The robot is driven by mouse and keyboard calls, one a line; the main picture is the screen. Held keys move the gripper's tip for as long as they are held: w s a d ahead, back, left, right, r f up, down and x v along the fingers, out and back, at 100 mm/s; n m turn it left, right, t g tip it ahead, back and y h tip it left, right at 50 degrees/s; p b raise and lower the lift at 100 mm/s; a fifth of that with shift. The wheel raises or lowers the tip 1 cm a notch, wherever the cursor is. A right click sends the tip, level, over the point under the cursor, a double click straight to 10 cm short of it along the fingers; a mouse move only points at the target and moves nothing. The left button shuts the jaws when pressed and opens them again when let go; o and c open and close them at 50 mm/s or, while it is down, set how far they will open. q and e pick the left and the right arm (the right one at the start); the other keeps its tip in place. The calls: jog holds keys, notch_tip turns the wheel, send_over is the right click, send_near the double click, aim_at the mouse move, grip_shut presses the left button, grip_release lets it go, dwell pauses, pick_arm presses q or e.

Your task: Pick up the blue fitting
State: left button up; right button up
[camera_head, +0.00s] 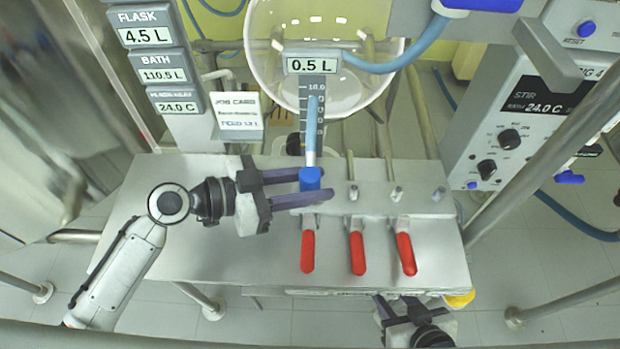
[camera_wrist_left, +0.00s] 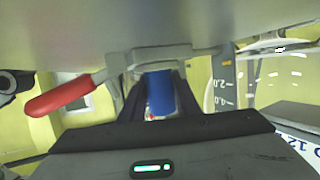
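The blue fitting (camera_head: 310,179) is at the lower end of a light blue hose, above the left red-handled valve on the metal manifold. My left gripper (camera_head: 316,184) reaches in from the left, with one dark finger on each side of the fitting. In the left wrist view the blue fitting (camera_wrist_left: 160,92) stands between the two fingertips. I cannot tell whether the fingers press on it or leave a thin gap. My right gripper (camera_head: 399,306) shows at the bottom, partly hidden by the bench's front edge.
Three red valve handles (camera_head: 357,253) hang from the metal manifold (camera_head: 376,200). A large glass vessel (camera_head: 350,85) is behind, with a 0.5 L display (camera_head: 313,64). A control box (camera_head: 520,125) stands at right. Steel rails frame the bench (camera_head: 200,232), whose left part is bare.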

pick_arm(q)
grip_shut()
jog(key=shift+r, duration=0.15)
